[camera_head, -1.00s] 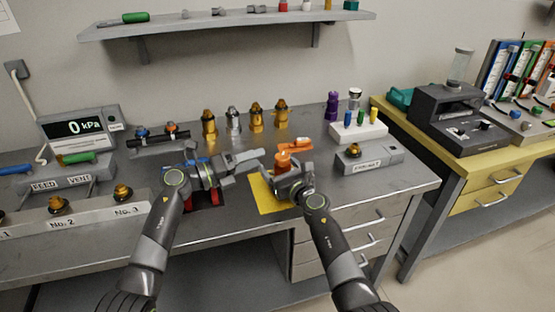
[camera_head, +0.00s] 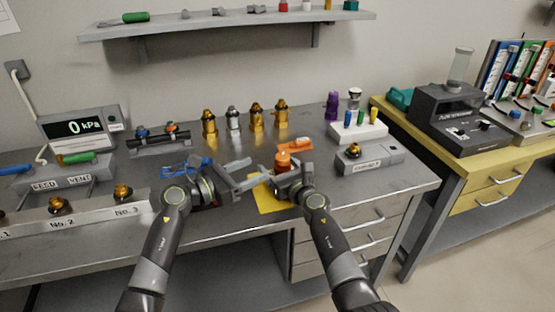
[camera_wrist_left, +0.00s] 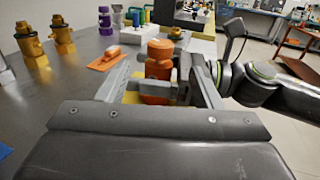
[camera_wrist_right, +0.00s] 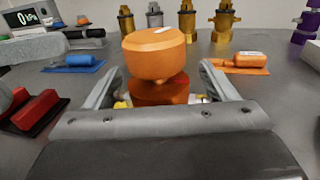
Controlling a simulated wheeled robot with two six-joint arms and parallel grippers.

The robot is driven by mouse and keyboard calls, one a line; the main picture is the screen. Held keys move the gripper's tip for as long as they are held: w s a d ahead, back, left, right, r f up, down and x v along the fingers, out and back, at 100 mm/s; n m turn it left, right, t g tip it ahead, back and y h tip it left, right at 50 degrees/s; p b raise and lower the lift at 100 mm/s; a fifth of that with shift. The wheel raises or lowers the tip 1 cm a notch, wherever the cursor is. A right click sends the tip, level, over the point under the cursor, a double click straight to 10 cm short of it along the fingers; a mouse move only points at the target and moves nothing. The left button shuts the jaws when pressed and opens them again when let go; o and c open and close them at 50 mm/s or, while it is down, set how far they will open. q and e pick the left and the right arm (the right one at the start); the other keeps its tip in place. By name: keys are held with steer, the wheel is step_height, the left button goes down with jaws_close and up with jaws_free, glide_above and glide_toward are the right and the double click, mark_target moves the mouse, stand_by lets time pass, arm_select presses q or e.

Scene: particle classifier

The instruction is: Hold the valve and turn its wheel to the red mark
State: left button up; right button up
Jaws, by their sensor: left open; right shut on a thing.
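The orange valve (camera_head: 282,161) stands upright on the workbench by a yellow mat (camera_head: 268,197). Its round orange wheel (camera_wrist_right: 153,52) sits on top, with a small pale mark on its upper face. My right gripper (camera_wrist_right: 160,95) is shut on the valve's body below the wheel. My left gripper (camera_head: 257,170) is open, low at the valve's left. In the left wrist view the valve (camera_wrist_left: 159,58) shows ahead, between the lines of the two fingers; whether they touch it I cannot tell.
An orange tool (camera_head: 297,145) lies just behind the valve, and a blue tool (camera_wrist_right: 75,63) lies to its left. Several brass and silver fittings (camera_head: 256,117) stand at the back. A grey box (camera_head: 370,160) is to the right, and a pressure display (camera_head: 80,128) reads 0 kPa at left.

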mark_target(276, 156)
arm_select(q)
steer(key=x, duration=0.9)
steer(key=shift+d, duration=0.1)
steer(key=c, duration=1)
steer(key=shift+w+f+m+g+h, duration=0.15)
steer(key=shift+m+g+h, duration=0.4)
steer(key=shift+m+g, duration=0.5)
steer(key=shift+w+m+g+h, duration=0.15)
steer(key=shift+m+g+h, duration=0.45)
steer(key=shift+g, duration=0.75)
steer(key=shift+m+g+h, duration=0.35)
steer(key=shift+m+g, duration=0.3)
steer(key=shift+g, duration=0.25)
steer(key=shift+a, duration=0.25)
steer(key=o, duration=1)
